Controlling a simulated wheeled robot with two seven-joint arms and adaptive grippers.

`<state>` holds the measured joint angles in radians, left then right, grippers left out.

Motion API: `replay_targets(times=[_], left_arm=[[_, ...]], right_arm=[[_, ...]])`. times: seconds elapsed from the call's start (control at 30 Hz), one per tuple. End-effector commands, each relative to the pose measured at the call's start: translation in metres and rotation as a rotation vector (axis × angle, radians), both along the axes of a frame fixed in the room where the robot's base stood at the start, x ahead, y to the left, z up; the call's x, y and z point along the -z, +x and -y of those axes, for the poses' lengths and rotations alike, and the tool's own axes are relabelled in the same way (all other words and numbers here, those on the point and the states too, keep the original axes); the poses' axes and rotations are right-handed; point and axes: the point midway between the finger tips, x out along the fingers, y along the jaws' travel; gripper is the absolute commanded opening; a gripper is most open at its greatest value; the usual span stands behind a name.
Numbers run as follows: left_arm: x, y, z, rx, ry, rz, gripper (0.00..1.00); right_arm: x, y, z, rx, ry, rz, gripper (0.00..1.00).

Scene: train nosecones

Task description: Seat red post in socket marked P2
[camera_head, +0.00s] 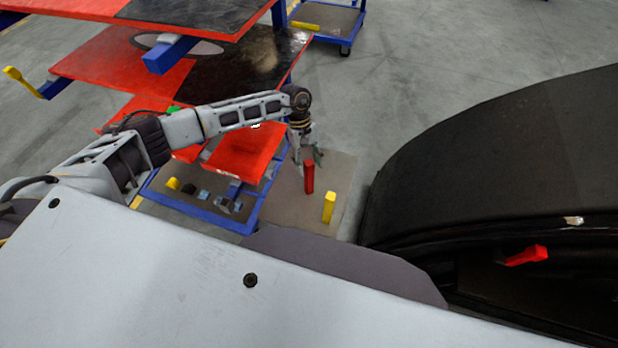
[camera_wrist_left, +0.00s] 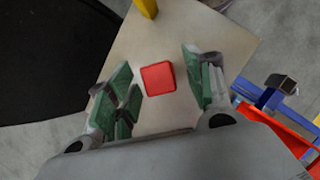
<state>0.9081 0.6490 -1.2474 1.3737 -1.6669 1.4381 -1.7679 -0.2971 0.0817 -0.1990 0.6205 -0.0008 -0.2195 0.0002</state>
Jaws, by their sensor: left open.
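The red post (camera_head: 309,177) stands upright over a beige board (camera_head: 345,170), and its square top (camera_wrist_left: 158,78) shows in the left wrist view. My left gripper (camera_head: 305,155) is just above and around the top of the post. In the left wrist view its green-padded fingers (camera_wrist_left: 160,88) are open, one on each side of the post, with gaps between. I cannot tell whether the post's foot is in a socket. No P2 marking is readable. My right gripper is not in view.
A yellow post (camera_head: 329,207) stands close to the right of the red one, also at the top of the left wrist view (camera_wrist_left: 148,8). A large black curved shell (camera_head: 490,150) with a red handle (camera_head: 527,255) is at right. Red-shelved blue racks (camera_head: 245,150) stand left.

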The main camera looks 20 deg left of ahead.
Motion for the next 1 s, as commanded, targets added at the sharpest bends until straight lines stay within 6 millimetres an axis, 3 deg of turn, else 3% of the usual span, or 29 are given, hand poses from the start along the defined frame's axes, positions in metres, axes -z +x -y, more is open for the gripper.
replay_targets(times=[0.43,0.93,1.0], left_arm=[[0.037,-0.014,0.012,-0.001,0.0,-0.002,0.52],[0.04,-0.014,0.013,0.0,0.0,0.0,0.52],[0.04,-0.014,0.013,0.0,0.0,0.0,0.45]], right_arm=[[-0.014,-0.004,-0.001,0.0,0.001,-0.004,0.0],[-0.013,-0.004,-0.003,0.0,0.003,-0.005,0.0],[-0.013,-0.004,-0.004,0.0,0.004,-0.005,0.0]])
